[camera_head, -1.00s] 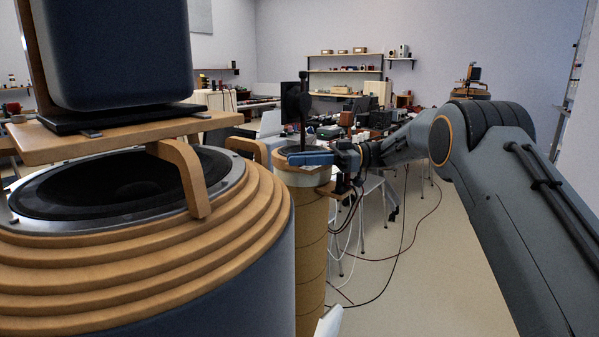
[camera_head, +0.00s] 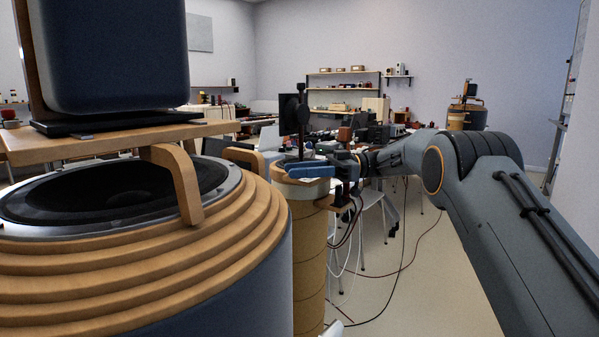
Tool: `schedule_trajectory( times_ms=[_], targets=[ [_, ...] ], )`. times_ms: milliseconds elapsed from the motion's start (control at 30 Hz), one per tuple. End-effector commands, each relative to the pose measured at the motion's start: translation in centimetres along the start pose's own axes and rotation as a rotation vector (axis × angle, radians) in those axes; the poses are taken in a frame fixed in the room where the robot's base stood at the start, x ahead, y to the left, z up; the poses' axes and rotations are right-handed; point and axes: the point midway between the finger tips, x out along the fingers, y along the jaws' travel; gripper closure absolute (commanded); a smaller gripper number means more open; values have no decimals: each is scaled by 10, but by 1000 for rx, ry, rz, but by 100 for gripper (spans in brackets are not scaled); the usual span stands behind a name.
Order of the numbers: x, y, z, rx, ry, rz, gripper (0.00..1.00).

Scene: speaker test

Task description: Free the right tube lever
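The right tube (camera_head: 309,245) is a tan ringed column right of the large speaker, at mid-picture. A dark upright lever-like rod (camera_head: 302,115) rises at its top. My gripper (camera_head: 308,170) reaches in from the right at the tube's top, close to the rod's foot. A blue bar-like part lies there in front of the rod and seems to be a finger of my gripper. The second finger is not clear to see. I cannot tell whether the fingers are around the rod, touching it, or apart from it.
A large speaker with wooden rings (camera_head: 240,240) fills the left foreground, with a wooden shelf (camera_head: 110,140) and dark box (camera_head: 110,50) above it. Cables (camera_head: 400,270) hang and trail on the floor right of the tube. Cluttered tables stand behind. Floor at right is partly clear.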

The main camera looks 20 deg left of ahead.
Motion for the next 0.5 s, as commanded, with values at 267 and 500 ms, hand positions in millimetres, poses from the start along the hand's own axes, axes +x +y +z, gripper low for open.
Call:
schedule_trajectory(
  times_ms=[267,500],
  targets=[
    [-3,0,1,1,0,1,67],
    [-34,1,2,-1,0,3,67]
  ],
)
